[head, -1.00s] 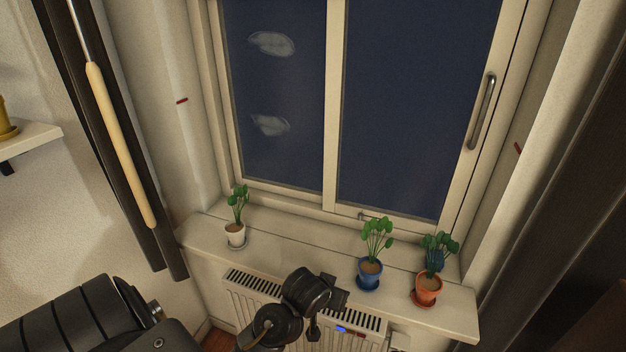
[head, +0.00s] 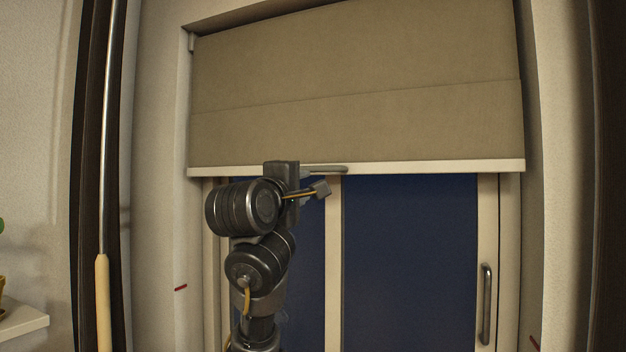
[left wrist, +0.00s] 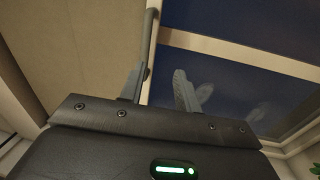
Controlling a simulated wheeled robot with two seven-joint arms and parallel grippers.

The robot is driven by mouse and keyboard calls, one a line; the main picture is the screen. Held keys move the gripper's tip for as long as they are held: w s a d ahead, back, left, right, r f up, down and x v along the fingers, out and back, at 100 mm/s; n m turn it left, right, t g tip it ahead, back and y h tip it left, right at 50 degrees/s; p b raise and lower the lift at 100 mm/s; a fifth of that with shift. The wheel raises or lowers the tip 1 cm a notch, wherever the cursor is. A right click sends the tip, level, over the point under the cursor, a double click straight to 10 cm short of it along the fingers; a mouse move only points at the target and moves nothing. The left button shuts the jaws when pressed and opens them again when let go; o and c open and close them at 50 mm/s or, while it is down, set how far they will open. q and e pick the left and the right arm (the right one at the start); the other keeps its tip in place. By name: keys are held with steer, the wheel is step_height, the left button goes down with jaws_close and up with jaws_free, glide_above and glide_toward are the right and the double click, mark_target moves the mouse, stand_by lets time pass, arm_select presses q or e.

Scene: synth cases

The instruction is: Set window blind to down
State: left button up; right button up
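The window blind (head: 370,85) is beige and covers the upper part of the window. Its pale bottom rail (head: 430,167) has a grey handle (head: 325,169) near the middle-left. My left gripper (head: 318,180) is at this handle, just below the rail. In the left wrist view, my left gripper (left wrist: 160,85) has its two fingers apart. The handle (left wrist: 149,40) and the rail's edge show just beyond them, close to the left finger. I cannot tell whether a finger touches the handle. The blind's fabric (left wrist: 80,50) fills the left there. My right gripper is not in view.
The window's dark panes (head: 410,260) show below the blind, with a metal window handle (head: 487,300) at right. Red marks sit on the side walls, at left (head: 181,288) and right (head: 535,343). A dark curtain and pole stand left; a shelf (head: 22,322) is lower left.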

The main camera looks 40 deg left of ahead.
mark_target(312, 170)
arm_select(q)
steer(key=shift+n, duration=0.4)
steer(key=w+a+r+p, duration=0.1)
steer(key=w+p, duration=0.1)
steer(key=w+a+r+p, duration=0.1)
steer(key=w+p, duration=0.1)
steer(key=w, duration=0.1)
steer(key=w+a+r+p, duration=0.1)
steer(key=w+r, duration=0.1)
steer(key=shift+w+a+p, duration=0.25)
steer(key=shift+w+p, duration=0.1)
steer(key=shift+p, duration=0.05)
steer(key=shift+w+a, duration=0.15)
steer(key=shift+w, duration=0.4)
steer(key=shift+a, duration=0.1)
steer(key=shift+c, duration=0.4)
jaws_close()
